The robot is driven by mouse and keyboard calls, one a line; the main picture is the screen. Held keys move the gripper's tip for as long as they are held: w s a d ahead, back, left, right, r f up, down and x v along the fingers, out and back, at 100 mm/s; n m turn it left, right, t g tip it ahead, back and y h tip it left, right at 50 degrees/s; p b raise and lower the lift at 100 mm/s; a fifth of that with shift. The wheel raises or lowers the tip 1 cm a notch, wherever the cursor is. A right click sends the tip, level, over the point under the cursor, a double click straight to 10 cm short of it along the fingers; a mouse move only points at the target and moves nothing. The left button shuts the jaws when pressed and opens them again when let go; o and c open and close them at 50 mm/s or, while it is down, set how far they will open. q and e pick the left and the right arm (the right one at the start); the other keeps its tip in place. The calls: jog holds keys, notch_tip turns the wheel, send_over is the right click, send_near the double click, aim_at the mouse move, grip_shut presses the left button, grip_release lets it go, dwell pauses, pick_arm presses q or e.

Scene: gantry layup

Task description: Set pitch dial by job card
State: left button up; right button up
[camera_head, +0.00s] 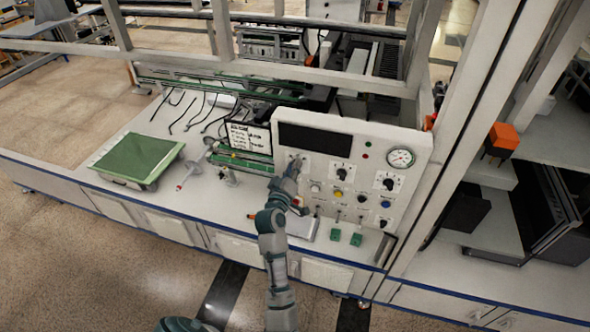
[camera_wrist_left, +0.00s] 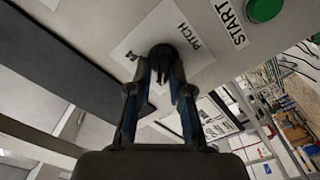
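The grey control panel (camera_head: 350,150) stands on the bench. My left gripper (camera_head: 294,168) is at the panel's left side, in front of the pitch dial, which it mostly hides in the head view. In the left wrist view the black pitch dial (camera_wrist_left: 163,50) sits on a white plate lettered PITCH. My left gripper's fingers (camera_wrist_left: 161,72) close in on both sides of the dial and appear to grip it. The dial's pointer setting is hidden. The white job card (camera_head: 240,138) stands left of the panel; its print is too small to read. My right gripper is out of view.
A green-topped block (camera_head: 138,158) lies on the bench at left. Other black dials (camera_head: 342,173), coloured buttons and a gauge (camera_head: 400,157) are on the panel. A green START button (camera_wrist_left: 263,9) is near the pitch plate. Gantry bars (camera_head: 260,70) cross behind.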

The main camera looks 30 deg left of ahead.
pick_arm(q)
jog(key=shift+o, duration=0.7)
jog(key=v, duration=1.2)
jog(key=shift+a+f, duration=0.1)
jog(key=shift+f, duration=0.1)
